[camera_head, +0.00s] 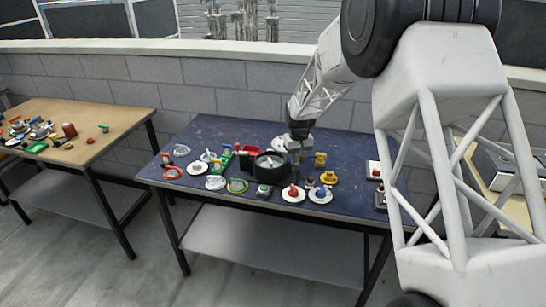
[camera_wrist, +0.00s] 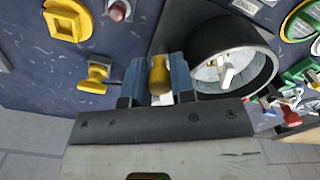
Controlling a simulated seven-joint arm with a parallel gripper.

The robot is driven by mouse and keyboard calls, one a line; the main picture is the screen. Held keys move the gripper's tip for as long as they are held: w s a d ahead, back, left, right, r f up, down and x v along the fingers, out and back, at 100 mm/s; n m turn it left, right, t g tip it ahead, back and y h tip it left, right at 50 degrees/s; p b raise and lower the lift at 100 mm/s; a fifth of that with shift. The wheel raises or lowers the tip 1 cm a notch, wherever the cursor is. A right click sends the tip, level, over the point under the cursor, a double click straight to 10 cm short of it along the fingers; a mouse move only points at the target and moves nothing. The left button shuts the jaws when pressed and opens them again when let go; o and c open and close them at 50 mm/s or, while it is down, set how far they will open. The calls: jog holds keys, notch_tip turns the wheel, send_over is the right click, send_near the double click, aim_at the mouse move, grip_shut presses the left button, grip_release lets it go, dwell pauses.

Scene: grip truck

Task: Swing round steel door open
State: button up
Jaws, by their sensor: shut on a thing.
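A round black-rimmed housing (camera_head: 270,166) stands on the blue table. In the wrist view the housing (camera_wrist: 262,45) is at the upper right, with a pale steel-grey interior and a light handle-like part inside. A pale grey disc (camera_head: 280,143) shows just behind it in the head view; I cannot tell whether this is the door. My gripper (camera_head: 300,147) is just right of and behind the housing, pointing down. In the wrist view my gripper (camera_wrist: 160,75) has its blue-grey fingers around a yellow knob (camera_wrist: 160,78) and is shut on it. What the knob joins is hidden.
The blue table (camera_head: 225,130) carries several small fixtures left, front and right of the housing. A yellow fixture (camera_head: 320,159) stands close right of my gripper; two yellow ones show left in the wrist view. A brick wall (camera_head: 190,86) runs behind. A wooden table (camera_head: 110,118) stands left.

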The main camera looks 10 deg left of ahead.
jog(key=shift+s+a, duration=0.25)
jog(key=shift+a, duration=0.6)
dwell(0.4)
jog(key=shift+o, duration=0.3)
jog(key=o, duration=0.5)
notch_tip(320, 180, up, 8)
dwell(1.0)
